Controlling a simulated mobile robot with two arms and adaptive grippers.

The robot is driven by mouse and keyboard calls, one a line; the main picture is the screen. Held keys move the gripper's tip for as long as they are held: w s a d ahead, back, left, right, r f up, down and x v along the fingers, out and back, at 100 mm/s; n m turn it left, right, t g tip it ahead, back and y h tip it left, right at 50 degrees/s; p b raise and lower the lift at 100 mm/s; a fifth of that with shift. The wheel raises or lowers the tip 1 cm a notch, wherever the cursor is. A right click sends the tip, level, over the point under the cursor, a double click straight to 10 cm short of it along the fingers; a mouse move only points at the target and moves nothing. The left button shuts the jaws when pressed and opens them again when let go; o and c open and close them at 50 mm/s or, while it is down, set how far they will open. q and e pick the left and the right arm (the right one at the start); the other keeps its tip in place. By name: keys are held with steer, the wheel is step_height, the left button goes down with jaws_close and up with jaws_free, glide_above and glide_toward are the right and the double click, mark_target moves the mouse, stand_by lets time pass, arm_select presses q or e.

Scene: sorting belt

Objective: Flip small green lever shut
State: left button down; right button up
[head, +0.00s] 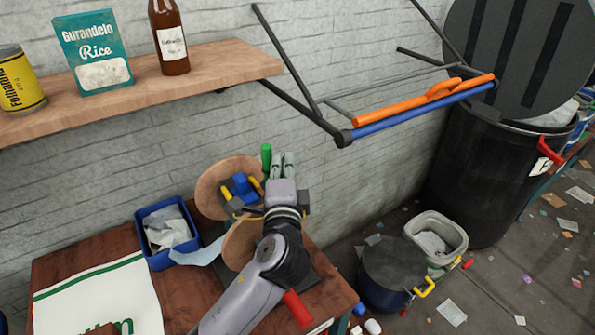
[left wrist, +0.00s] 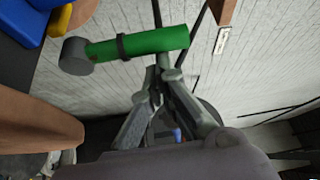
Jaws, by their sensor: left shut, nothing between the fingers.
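The small green lever (head: 266,158) stands upright at the machine on the wooden table, just left of my left gripper's fingertips in the head view. In the left wrist view the green lever (left wrist: 150,42) lies across the top, with a dark band around it and a grey end. My left gripper (head: 283,163) is shut and empty, its fingers pointing away from me. In the left wrist view its fingertips (left wrist: 168,76) come together just below the lever; I cannot tell whether they touch it. My arm hides part of the machine. My right gripper is not in view.
Blue and yellow parts (head: 240,190) sit on a round wooden disc (head: 210,185) left of the gripper. A blue bin (head: 150,258) stands on the table. A shelf (head: 150,82) and a bar with an orange handle (head: 410,102) are above. A red lever (head: 297,308) is near my arm.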

mark_target(266, 160)
arm_select(q)
steer(key=a+n+b, duration=0.1)
steer(key=b, duration=0.2)
steer(key=s+a+n+t+y+b, duration=0.1)
steer(key=n+b, duration=0.1)
steer(key=b, duration=0.1)
steer(key=s+a+n+t+b, duration=0.1)
steer(key=n+b, duration=0.1)
steer(key=b, duration=0.1)
steer(key=shift+f+y, duration=0.25)
steer(key=shift+y, duration=0.05)
steer(key=shift+s+a+r+n+t, duration=0.1)
steer(key=shift+n+t, duration=0.2)
steer(key=shift+n, duration=0.1)
steer(key=shift+s+a+b, duration=0.2)
steer(key=shift+a+b, duration=0.1)
steer(key=shift+a, duration=0.05)
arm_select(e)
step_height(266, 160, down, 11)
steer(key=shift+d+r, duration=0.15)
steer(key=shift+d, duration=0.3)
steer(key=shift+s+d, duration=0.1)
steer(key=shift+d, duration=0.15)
arm_select(q)
steer(key=shift+r, duration=0.1)
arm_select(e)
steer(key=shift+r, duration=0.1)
